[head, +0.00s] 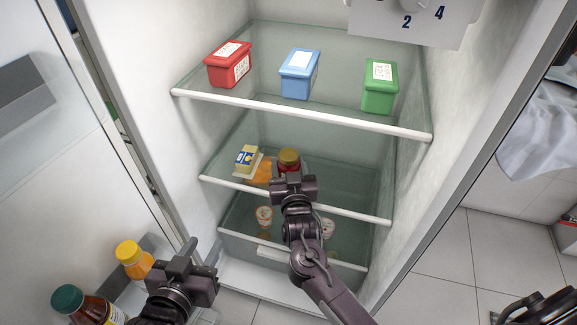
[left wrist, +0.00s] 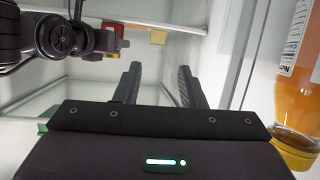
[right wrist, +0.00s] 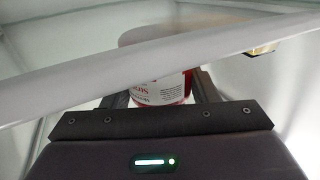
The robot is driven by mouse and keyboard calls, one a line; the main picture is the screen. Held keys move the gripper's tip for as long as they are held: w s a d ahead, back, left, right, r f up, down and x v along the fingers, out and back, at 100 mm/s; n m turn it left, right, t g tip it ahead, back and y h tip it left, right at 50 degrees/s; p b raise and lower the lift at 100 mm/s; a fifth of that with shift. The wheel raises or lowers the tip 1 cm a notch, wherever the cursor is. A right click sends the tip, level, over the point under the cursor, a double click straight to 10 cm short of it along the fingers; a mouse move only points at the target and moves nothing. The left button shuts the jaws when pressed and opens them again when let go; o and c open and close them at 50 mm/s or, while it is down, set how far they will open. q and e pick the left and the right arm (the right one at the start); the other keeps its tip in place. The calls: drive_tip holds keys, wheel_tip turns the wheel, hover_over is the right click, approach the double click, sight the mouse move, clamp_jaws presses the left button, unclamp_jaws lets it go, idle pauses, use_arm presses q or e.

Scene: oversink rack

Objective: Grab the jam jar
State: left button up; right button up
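The jam jar (head: 289,158), red with a gold lid, stands on the middle fridge shelf, its lower part hidden by my right gripper in the head view. My right gripper (head: 293,180) reaches in over the shelf's front edge. In the right wrist view, the jar's red body and white label (right wrist: 160,88) lie between its open fingers; contact is not clear. The white shelf bar (right wrist: 90,88) crosses that view and hides part of the jar. My left gripper (left wrist: 158,85) is open and empty, near the fridge door.
A butter pack (head: 247,157) and an orange item (head: 263,172) are left of the jar. Red (head: 228,66), blue (head: 299,76) and green (head: 380,88) boxes stand on the top shelf. Small cups (head: 264,215) are below. Door bottles (head: 133,258) are close to my left gripper.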

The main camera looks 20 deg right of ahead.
drive_tip(key=c, duration=0.4)
drive_tip(key=shift+c, duration=0.2)
drive_tip(key=shift+r, duration=0.15)
